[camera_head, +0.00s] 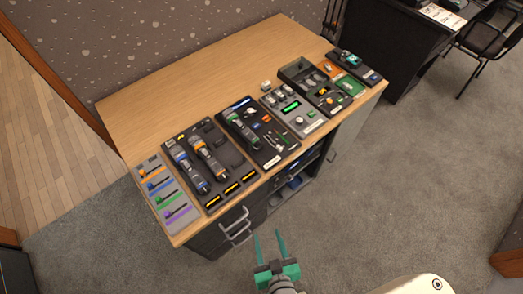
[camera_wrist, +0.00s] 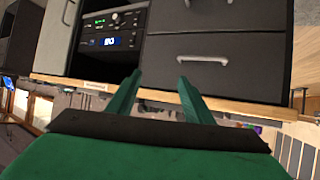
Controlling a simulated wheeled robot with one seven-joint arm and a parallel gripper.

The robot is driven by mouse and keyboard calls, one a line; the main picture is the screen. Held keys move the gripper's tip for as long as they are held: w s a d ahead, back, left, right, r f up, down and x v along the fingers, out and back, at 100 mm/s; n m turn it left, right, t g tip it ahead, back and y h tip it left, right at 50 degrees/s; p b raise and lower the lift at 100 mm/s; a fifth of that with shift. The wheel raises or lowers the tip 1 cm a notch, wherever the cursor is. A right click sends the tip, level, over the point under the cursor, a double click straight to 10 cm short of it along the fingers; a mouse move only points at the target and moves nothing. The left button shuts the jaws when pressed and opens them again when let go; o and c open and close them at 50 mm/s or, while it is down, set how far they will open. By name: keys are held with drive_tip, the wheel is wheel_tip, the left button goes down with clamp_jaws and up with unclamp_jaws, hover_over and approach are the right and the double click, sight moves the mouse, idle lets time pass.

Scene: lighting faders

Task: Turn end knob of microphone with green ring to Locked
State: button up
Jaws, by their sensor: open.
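A dark microphone with a green ring (camera_head: 241,130) lies in a black tray (camera_head: 278,155) on the wooden table. Its end knob and any Locked mark are too small to read. Two more microphones lie in the black tray to the left, one with an orange ring (camera_head: 207,154) and one that looks blue (camera_head: 188,171). My gripper (camera_head: 269,234) is open and empty in front of the table, below and apart from the trays. In the wrist view my gripper (camera_wrist: 160,80) points at the cabinet front, and no microphone shows.
A fader panel (camera_head: 168,196) stands at the table's left end. A grey panel with a green display (camera_head: 292,107) and further trays lie to the right. The table's back (camera_head: 190,85) is clear. Drawer handles (camera_head: 234,225) stick out of the cabinet front.

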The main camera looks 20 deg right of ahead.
drive_tip(key=w+d+f+y, duration=0.1)
drive_tip(key=w+d+f, duration=0.4)
drive_tip(key=w, duration=0.2)
drive_tip(key=n+t+y, duration=0.4)
drive_tip(key=t+y, duration=0.1)
drive_tip(key=y, duration=0.2)
approach(260, 147)
drive_tip(key=x, duration=0.7)
drive_tip(key=shift+w+a+r, duration=0.15)
drive_tip(key=shift+w+a, duration=0.1)
drive_tip(key=shift+w, duration=0.05)
drive_tip(key=shift+c, duration=0.4)
